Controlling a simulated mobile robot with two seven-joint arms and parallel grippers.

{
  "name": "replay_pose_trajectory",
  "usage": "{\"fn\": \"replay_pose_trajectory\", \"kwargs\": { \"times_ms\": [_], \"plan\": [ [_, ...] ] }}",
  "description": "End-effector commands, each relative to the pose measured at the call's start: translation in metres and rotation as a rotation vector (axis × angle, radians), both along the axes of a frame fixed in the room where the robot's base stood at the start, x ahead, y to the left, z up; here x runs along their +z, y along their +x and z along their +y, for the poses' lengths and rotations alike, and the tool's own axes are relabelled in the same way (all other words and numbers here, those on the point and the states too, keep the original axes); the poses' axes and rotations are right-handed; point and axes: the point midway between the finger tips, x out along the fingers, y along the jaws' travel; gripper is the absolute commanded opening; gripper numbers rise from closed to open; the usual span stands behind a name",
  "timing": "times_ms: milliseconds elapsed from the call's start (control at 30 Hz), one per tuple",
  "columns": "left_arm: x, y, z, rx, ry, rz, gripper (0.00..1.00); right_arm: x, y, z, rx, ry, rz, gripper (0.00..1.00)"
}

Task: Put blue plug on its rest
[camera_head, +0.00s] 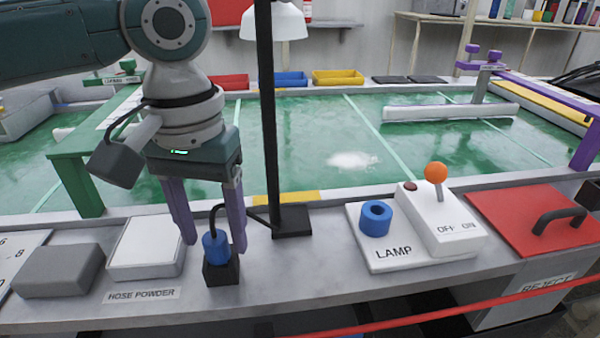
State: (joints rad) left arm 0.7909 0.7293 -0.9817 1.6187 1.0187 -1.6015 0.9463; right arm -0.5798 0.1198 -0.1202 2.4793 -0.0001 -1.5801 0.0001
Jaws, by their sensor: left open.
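The blue plug (215,247) stands upright in a small black rest (222,272) on the grey front ledge. A black cord rises from the plug's top and runs right to the base of a black post. My left gripper (213,243) points down with its purple fingers apart, one on each side of the plug. The left finger shows a gap to the plug; the right finger is close to it, and I cannot tell whether it touches. My right gripper is not in view.
The black post (268,120) stands just right of the gripper. The lamp board (390,259) with a blue ring socket (376,217) and orange-knobbed switch lies further right. A white pad (146,248) and grey block (60,270) lie left. The ledge between post and lamp board is clear.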

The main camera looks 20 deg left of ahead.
Motion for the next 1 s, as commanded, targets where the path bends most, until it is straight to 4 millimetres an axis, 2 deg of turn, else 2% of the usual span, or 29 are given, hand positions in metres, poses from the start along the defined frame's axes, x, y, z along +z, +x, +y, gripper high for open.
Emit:
{"fn": "replay_pose_trajectory", "kwargs": {
  "times_ms": [33, 300, 400, 567, 667, 733, 900, 1000],
  "plan": [
    [0.014, 0.001, 0.0, 0.0, -0.002, -0.004, 0.64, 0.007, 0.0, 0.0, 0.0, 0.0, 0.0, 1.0],
    [0.075, 0.001, 0.0, -0.001, -0.001, -0.004, 0.64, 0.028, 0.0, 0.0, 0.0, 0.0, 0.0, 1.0],
    [0.093, 0.001, 0.0, -0.001, -0.001, -0.002, 0.64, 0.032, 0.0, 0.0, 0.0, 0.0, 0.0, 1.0],
    [0.109, 0.0, -0.001, -0.003, -0.003, -0.002, 0.64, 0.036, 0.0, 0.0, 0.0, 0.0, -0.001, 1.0],
    [0.104, -0.004, -0.009, -0.042, -0.012, -0.005, 0.64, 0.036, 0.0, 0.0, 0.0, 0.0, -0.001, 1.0],
    [0.09, -0.011, -0.023, -0.112, -0.035, -0.018, 0.64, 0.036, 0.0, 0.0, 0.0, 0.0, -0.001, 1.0],
    [0.048, -0.043, -0.077, -0.343, -0.141, -0.117, 0.64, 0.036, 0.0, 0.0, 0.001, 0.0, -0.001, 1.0],
    [0.033, -0.065, -0.099, -0.422, -0.192, -0.204, 0.64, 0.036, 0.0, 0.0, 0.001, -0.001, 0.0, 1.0]
  ]
}}
